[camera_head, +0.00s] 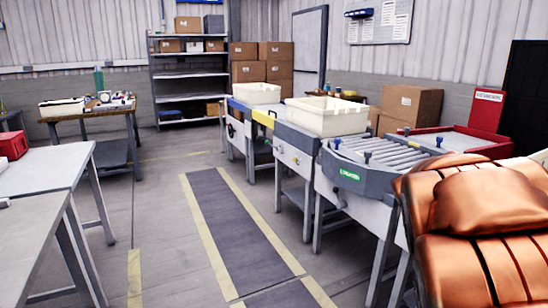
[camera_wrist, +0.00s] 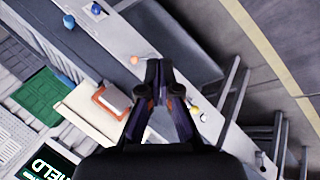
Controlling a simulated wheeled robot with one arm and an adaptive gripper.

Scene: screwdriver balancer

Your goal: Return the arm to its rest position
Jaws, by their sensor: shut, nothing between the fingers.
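My gripper (camera_wrist: 158,72) is in the wrist view, pointing down beside a long light-grey bench or conveyor side (camera_wrist: 125,42). Its dark fingers meet at the tips and nothing is between them. In the head view my gripper does not show. No screwdriver can be made out in either view.
In the head view, a conveyor line (camera_head: 345,165) with white bins (camera_head: 326,117) runs along the right. Grey tables (camera_head: 45,168) stand at left. The marked floor lane (camera_head: 235,220) between them is clear.

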